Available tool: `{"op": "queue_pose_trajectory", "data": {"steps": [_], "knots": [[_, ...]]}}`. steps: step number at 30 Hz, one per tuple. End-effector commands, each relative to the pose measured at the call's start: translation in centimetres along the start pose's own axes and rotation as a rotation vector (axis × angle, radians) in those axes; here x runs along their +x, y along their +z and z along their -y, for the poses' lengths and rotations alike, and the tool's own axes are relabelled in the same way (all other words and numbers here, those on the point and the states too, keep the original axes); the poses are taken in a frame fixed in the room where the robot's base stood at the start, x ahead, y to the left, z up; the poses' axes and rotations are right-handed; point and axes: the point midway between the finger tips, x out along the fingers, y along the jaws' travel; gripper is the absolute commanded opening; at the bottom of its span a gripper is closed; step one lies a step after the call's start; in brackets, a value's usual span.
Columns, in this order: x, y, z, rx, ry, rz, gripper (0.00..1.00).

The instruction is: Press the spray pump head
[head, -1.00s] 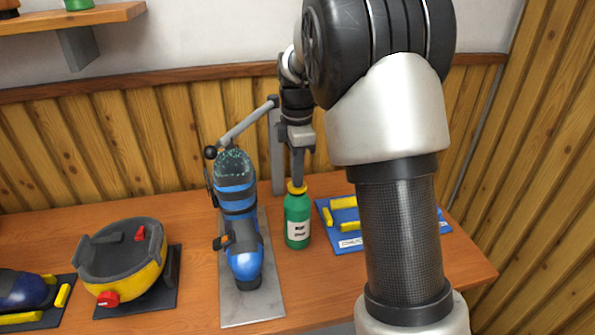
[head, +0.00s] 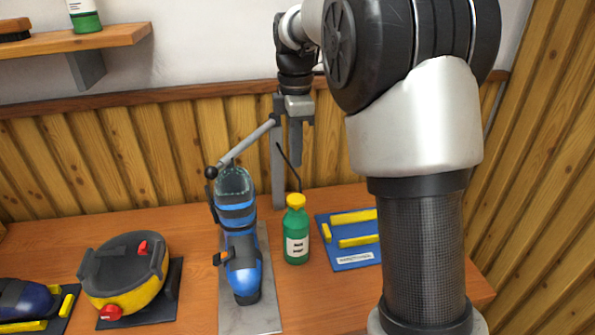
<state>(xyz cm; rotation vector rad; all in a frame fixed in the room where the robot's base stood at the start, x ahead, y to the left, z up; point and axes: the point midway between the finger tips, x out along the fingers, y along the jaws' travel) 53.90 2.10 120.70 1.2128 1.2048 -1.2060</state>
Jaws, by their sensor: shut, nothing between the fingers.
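The spray bottle (head: 297,238) is green with a white label and stands upright on the bench, right of the blue boot. Its yellow pump head (head: 296,201) is on top and fully in view. My gripper (head: 296,163) is shut and empty, pointing down. In the picture its tips are above the pump head, with a visible gap between them.
A blue and black boot (head: 238,235) stands on a grey plate (head: 265,318) with a lever and post beside it. A blue mat (head: 328,247) with yellow strips lies right of the bottle. A yellow and black round device (head: 125,285) is at left. A shelf (head: 110,38) hangs at upper left.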

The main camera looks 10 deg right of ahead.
Motion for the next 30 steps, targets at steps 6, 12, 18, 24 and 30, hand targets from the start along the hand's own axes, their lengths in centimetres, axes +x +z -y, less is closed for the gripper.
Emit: {"op": "queue_pose_trajectory", "data": {"steps": [6, 12, 18, 24, 30], "knots": [[-2.2, 0.0, 0.0, 0.001, 0.000, 0.000, 0.00], [-2.4, 0.0, 0.0, 0.001, 0.000, 0.000, 0.00], [-2.4, 0.0, 0.0, 0.001, 0.000, 0.000, 0.00], [-2.4, 0.0, 0.0, 0.001, 0.000, 0.000, 0.00], [-3.5, 0.2, 1.1, 0.065, 0.023, -0.004, 0.00]]}}
